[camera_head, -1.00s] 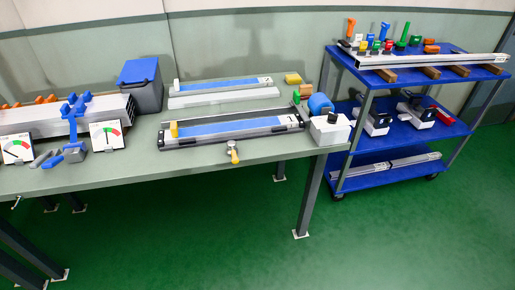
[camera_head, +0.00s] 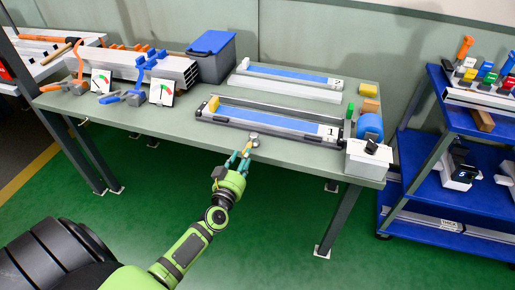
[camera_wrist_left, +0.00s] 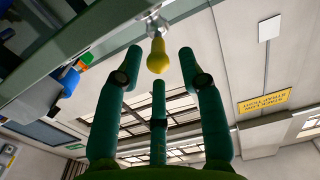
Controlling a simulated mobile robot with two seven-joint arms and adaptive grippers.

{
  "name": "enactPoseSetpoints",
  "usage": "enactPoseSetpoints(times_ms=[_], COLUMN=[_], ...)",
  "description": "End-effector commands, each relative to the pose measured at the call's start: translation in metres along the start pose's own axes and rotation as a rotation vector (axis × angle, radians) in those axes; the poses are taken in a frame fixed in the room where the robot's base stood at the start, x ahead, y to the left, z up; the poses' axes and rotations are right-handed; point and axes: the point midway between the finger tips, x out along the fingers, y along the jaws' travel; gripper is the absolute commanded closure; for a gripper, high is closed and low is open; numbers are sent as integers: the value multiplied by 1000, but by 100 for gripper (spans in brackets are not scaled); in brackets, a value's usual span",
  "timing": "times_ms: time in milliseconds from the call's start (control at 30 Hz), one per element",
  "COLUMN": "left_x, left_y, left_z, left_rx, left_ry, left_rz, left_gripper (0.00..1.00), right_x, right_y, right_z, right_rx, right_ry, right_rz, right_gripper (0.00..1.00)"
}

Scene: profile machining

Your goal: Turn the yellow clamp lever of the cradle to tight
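The cradle marked 1 (camera_head: 217,119) is a long grey frame with a blue bed near the front edge of the bench. Its clamp has a grey pivot (camera_head: 254,137) at the table edge. The yellow clamp lever (camera_wrist_left: 157,57) hangs from the pivot in the left wrist view; in the head view the fingers mostly hide it. My left gripper (camera_head: 239,158) is just in front of the bench edge, at the lever. Its three teal fingers (camera_wrist_left: 160,65) are open, with the yellow knob between and just beyond their tips. I cannot see contact. My right gripper is not in view.
A second cradle marked 2 (camera_head: 283,91) lies behind. A white box (camera_head: 368,158) and blue cylinder (camera_head: 369,127) stand at the bench's right end. Dials (camera_head: 162,91), a blue clamp (camera_head: 136,82) and a grey bin (camera_head: 213,62) are left. The blue cart (camera_head: 445,150) stands right.

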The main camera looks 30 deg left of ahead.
Motion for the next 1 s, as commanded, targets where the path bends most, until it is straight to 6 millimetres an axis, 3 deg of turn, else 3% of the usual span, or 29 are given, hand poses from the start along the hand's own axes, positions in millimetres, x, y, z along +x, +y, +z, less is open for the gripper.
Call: enactPoseSetpoints(times_ms=[133, 300, 667, 767, 1000], left_x=[26, 44, 50, 49, 50], left_y=[0, 1, 1, 1, 0], left_z=[0, 1, 1, 1, 1], left_rx=[0, 0, 0, 0, 0], left_ry=[3, 0, -1, -1, -1], left_rz=[2, 2, 3, 3, 0], left_gripper=[61, 61, 61, 100, 100], right_x=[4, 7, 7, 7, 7], right_y=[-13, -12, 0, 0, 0], right_z=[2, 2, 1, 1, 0], right_rx=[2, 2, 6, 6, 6], right_ry=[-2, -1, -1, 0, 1], right_rz=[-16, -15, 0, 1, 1], right_gripper=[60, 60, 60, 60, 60])
